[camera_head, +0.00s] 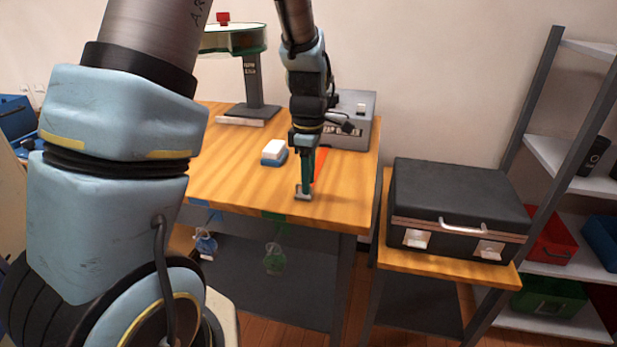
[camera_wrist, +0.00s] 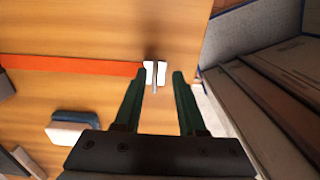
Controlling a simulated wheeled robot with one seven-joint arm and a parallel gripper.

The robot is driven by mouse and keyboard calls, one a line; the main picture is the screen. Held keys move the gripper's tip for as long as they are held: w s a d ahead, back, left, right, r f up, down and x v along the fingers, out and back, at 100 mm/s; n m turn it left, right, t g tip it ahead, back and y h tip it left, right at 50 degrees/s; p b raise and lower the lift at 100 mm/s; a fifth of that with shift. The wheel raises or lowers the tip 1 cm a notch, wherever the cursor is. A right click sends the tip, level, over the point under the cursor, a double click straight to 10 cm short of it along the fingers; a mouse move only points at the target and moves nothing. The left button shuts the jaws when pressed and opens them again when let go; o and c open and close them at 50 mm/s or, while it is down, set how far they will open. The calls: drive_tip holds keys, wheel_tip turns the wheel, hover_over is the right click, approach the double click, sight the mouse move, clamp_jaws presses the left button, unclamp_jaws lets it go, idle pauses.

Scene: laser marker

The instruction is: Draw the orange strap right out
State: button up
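The orange strap (camera_head: 320,163) lies on the wooden table, partly hidden behind my gripper in the head view. In the head view my gripper (camera_head: 303,188) is low over the table's front part, at the pale end piece.
A blue and white block (camera_head: 273,152) lies left of my gripper. A grey box (camera_head: 355,118) and a machine on a post (camera_head: 255,85) stand behind. Tags hang at the table's front edge. A black case (camera_head: 455,205) sits on a lower table at right.

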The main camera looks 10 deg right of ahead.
wheel_tip(320, 180, up, 11)
drive_tip(key=b, duration=0.1)
idle(0.6)
drive_tip(key=s+a+f+m, duration=0.2)
drive_tip(key=a+m, duration=0.2)
drive_tip(key=a, duration=0.3)
drive_tip(key=s+a+f+m+t, duration=0.1)
drive_tip(key=s+a+f+m, duration=0.1)
drive_tip(key=a+m, duration=0.3)
drive_tip(key=s+a+f+m, duration=0.2)
drive_tip(key=a+m, duration=0.2)
drive_tip(key=a, duration=0.6)
drive_tip(key=shift+s+a+f+t, duration=0.15)
drive_tip(key=shift+s+f+t, duration=0.15)
drive_tip(key=shift+f, duration=0.1)
drive_tip(key=shift+c, duration=0.4)
idle(0.9)
